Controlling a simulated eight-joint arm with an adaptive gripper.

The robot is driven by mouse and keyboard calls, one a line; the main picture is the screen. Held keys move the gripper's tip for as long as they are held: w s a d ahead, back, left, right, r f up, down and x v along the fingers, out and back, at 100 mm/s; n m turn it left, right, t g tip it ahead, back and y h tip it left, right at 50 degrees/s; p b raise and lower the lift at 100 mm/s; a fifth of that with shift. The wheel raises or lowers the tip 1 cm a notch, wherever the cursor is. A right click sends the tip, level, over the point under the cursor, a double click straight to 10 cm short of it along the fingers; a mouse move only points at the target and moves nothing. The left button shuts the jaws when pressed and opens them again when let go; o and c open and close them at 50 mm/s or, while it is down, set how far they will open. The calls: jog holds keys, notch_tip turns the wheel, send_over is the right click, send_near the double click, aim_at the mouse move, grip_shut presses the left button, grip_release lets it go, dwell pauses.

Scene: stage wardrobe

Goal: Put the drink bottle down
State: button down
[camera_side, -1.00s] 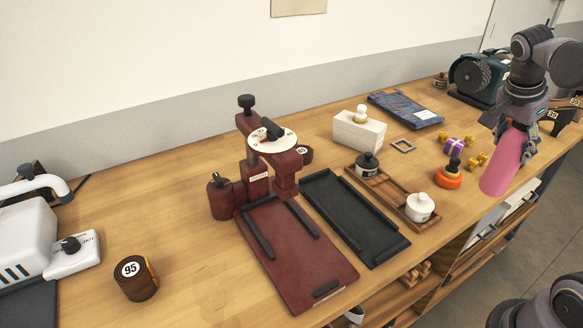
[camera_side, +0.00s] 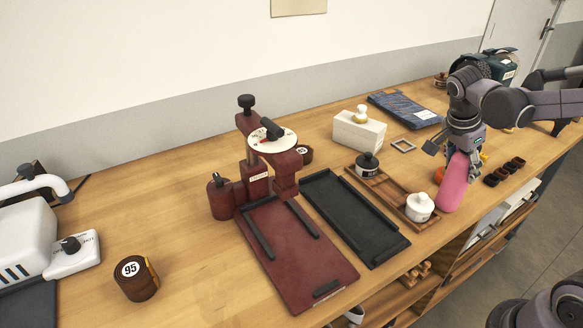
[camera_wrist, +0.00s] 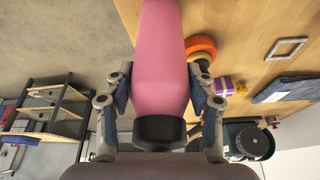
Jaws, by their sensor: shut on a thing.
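The pink drink bottle (camera_side: 453,186) is held by my gripper (camera_side: 462,158) at the right front of the workbench, just right of the white lidded jar. In the side view it leans slightly; I cannot tell whether its lower end touches the bench. In the wrist view the bottle (camera_wrist: 158,70) lies between the two fingers of my gripper (camera_wrist: 160,92), its black end (camera_wrist: 159,132) towards the camera. The fingers close on both its sides. The workbench (camera_side: 190,270) is wooden.
The white jar (camera_side: 419,208) stands on a wooden tray (camera_side: 391,196) close left of the bottle. An orange round thing (camera_wrist: 201,46) is beside the bottle. Several dark small blocks (camera_side: 503,172) lie to its right. The bench's front edge is near.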

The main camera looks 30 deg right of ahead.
jog(key=shift+f, duration=0.2)
jog(key=shift+c, duration=2.4)
grip_release()
jog(key=s+v, duration=0.1)
jog(key=v, duration=1.1)
jog(key=a+f+n+t+y, duration=0.2)
jog(key=a+f+n+t, duration=0.2)
jog(key=n, duration=0.6)
jog(key=s+a+f+n+t+y, duration=0.1)
jog(key=a+f+n+t, duration=0.3)
jog(key=a+n, duration=0.4)
jog(key=shift+s+f+n+y, duration=0.3)
jog(key=shift+f+n+y, duration=0.4)
jog(key=shift+n, duration=0.4)
jog(key=shift+r, duration=0.1)
